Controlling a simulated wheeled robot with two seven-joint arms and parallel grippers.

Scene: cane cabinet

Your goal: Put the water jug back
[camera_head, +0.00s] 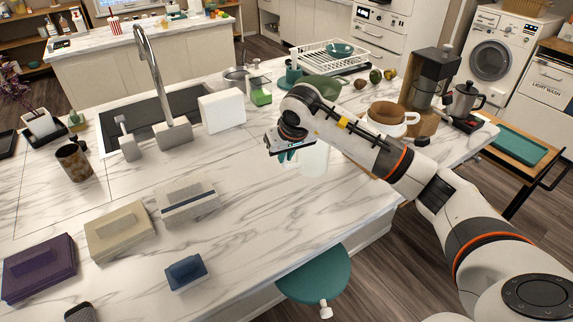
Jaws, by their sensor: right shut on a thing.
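My right arm reaches in from the right, and my right gripper (290,154) is low over the marble counter (250,210) near its middle. A pale, see-through jug (315,161) is upright right beside the fingers. The gripper is shut on this water jug, though the wrist hides much of the grip. I cannot tell whether the jug's base touches the counter. My left gripper is not in view.
Boxes (120,228) lie front left. A teal stool (314,275) stands in front.

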